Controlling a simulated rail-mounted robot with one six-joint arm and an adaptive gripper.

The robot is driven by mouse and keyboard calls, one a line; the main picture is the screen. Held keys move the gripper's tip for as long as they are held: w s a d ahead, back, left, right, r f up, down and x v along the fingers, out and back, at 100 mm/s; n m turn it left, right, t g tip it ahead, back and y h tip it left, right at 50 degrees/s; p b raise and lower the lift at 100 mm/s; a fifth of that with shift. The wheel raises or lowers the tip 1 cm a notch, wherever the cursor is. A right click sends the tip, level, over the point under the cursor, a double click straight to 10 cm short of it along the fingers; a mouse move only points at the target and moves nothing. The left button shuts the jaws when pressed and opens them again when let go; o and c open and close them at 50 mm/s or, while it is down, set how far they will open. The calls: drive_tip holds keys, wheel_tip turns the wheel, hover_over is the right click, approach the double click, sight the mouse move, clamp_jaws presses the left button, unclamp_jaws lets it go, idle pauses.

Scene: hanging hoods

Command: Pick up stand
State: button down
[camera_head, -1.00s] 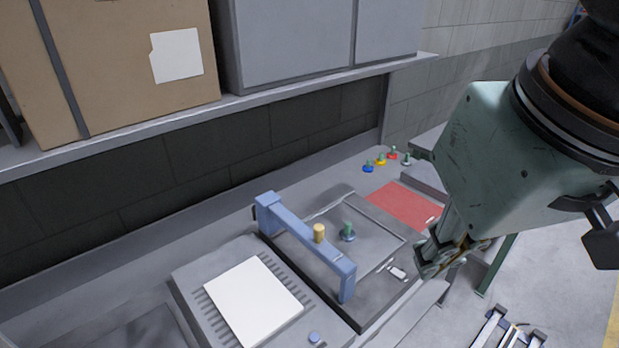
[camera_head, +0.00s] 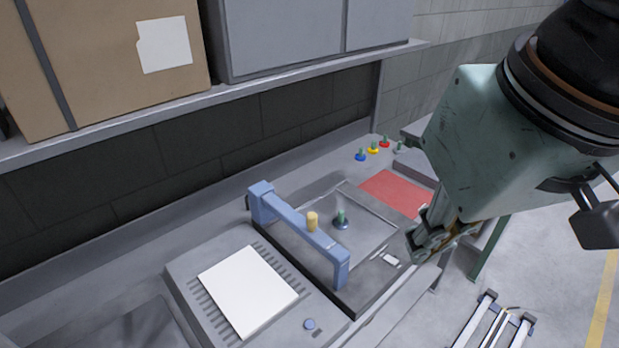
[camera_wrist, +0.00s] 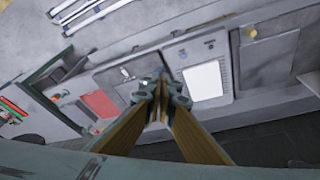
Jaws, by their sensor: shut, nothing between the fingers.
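A small stand with a green peg and a round blue-grey base (camera_head: 342,219) is upright on the dark square plate (camera_head: 368,296). Several similar stands are in a row at the back: blue (camera_head: 361,156), yellow (camera_head: 373,149), red (camera_head: 385,142) and grey (camera_head: 399,149). I cannot tell which one the task names. My gripper (camera_head: 418,246) is shut and empty, pointing down to the right of the plate and apart from the stands. In the wrist view its fingertips (camera_wrist: 163,88) meet in front of the bench. The stands are too small to make out there.
A blue arched bar (camera_head: 300,233) spans the plate, with a yellow knob (camera_head: 312,221) by it. A grey device with a white pad (camera_head: 248,290) is to the left. A red mat (camera_head: 393,192) lies behind. The shelf (camera_head: 240,97) with boxes overhangs the bench.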

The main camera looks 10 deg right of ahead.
drive_tip(key=c, duration=2.5)
unclamp_jaws()
drive_tip(key=shift+c, duration=0.2)
drive_tip(key=shift+w, duration=0.1)
